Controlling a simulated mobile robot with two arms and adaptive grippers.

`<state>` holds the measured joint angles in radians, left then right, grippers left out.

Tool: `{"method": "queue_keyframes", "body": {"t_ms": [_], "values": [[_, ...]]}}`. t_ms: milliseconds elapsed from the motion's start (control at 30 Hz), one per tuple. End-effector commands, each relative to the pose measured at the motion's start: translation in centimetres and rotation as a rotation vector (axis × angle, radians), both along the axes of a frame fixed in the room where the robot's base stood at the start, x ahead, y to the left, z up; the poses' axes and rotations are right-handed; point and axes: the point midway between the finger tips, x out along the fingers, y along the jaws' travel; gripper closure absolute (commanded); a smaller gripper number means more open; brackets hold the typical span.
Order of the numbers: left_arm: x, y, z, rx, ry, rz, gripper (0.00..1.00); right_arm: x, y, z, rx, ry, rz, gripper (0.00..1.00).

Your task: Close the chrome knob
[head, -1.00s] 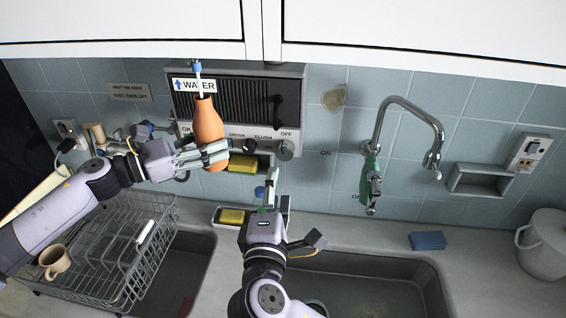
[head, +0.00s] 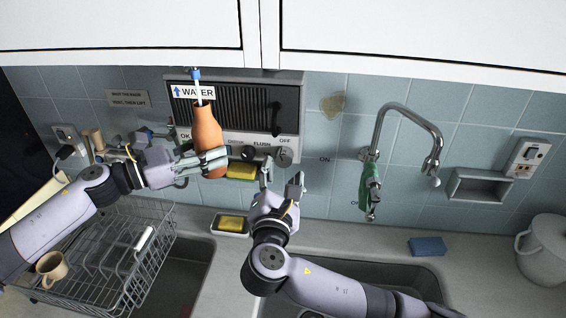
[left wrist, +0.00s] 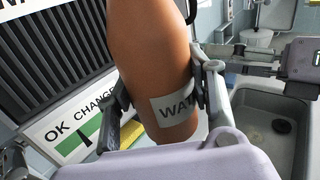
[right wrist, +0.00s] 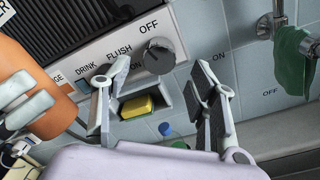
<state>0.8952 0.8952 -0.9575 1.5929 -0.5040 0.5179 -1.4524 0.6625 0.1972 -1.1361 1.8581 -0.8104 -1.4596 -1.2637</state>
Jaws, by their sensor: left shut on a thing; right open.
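A round grey metallic knob (head: 284,156) sits on the dispenser panel below its OFF label; it also shows in the right wrist view (right wrist: 158,56). A chrome tap (head: 408,112) stands on the wall to the right; I cannot tell for certain which part the task names. My right gripper (head: 281,181) is open and empty, just below the grey knob. In the right wrist view its fingers (right wrist: 160,98) are spread, with the knob beyond them. My left gripper (head: 216,158) is shut around an orange bottle (head: 206,128), held upright before the dispenser; the left wrist view shows it too (left wrist: 158,65).
A green cloth (head: 369,182) hangs below the tap. A yellow sponge (head: 240,171) sits under the panel and another (head: 232,223) on the counter. A dish rack (head: 110,255) with a mug (head: 51,266) is at left, a blue sponge (head: 427,246) at right.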

Motion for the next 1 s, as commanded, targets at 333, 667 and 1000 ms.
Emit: {"method": "queue_keyframes", "body": {"t_ms": [333,667,1000], "values": [[0.0,0.0,0.0,-0.001,0.000,0.000,0.79,4.2,-0.6,0.0,0.001,0.000,0.000,0.46],[0.0,0.0,0.0,-0.001,0.000,0.000,0.79,4.5,-0.7,0.0,0.002,0.000,0.001,0.46],[0.0,0.0,0.0,-0.001,0.000,0.000,0.79,4.5,-0.7,0.0,0.002,0.000,0.001,0.68]]}}
